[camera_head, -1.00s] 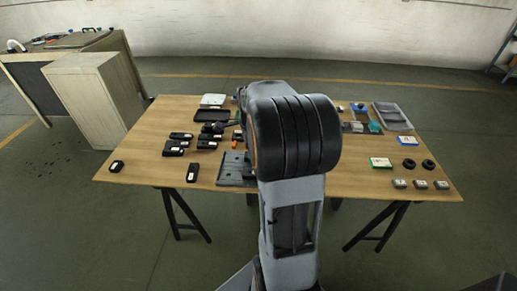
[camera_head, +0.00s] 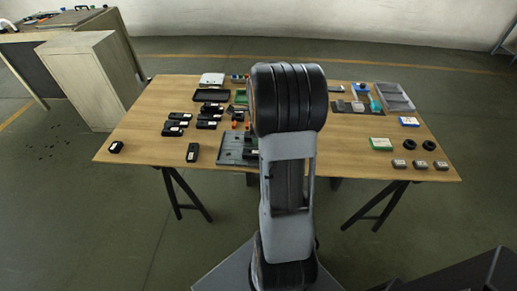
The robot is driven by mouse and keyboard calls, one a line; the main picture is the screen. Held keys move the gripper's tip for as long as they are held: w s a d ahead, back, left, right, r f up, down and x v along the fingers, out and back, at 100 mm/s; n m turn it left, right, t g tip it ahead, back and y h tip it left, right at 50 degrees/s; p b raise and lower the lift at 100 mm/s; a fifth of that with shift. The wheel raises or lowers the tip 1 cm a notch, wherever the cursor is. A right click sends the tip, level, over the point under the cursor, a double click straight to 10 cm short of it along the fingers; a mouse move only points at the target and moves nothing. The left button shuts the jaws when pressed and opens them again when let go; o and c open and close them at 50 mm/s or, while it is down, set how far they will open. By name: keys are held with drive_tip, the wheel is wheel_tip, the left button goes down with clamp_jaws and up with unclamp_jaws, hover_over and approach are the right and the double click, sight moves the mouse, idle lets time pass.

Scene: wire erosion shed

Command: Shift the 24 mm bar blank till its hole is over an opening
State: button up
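Several black blocks with white labels lie on the left half of the table; one black block (camera_head: 192,153) is near the front edge, another (camera_head: 116,147) is by the left corner, and a cluster (camera_head: 176,123) lies further back. The labels are too small to read, so I cannot tell which is the 24 mm bar blank, and no hole can be made out. A grey plate (camera_head: 231,152) lies at the front middle, partly hidden by my arm; its openings are not clear. My gripper is hidden behind my arm.
A black tray (camera_head: 210,95) and a white item (camera_head: 212,79) are at the back left. A grey bin (camera_head: 394,96) is at the back right. A green-white box (camera_head: 381,144), black rings (camera_head: 428,145) and small grey blocks (camera_head: 420,164) lie on the right.

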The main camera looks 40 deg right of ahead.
sight(252, 154)
wheel_tip(252, 154, down, 10)
drive_tip(key=shift+r, duration=0.2)
drive_tip(key=shift+c, duration=0.3)
clamp_jaws()
idle(0.6)
drive_tip(key=shift+s+d, duration=0.1)
drive_tip(key=shift+s, duration=0.05)
drive_tip(key=shift+s+d, duration=0.5)
drive_tip(key=shift+d, duration=0.05)
drive_tip(key=shift+o, duration=0.3)
unclamp_jaws()
drive_tip(key=shift+w+a, duration=0.1)
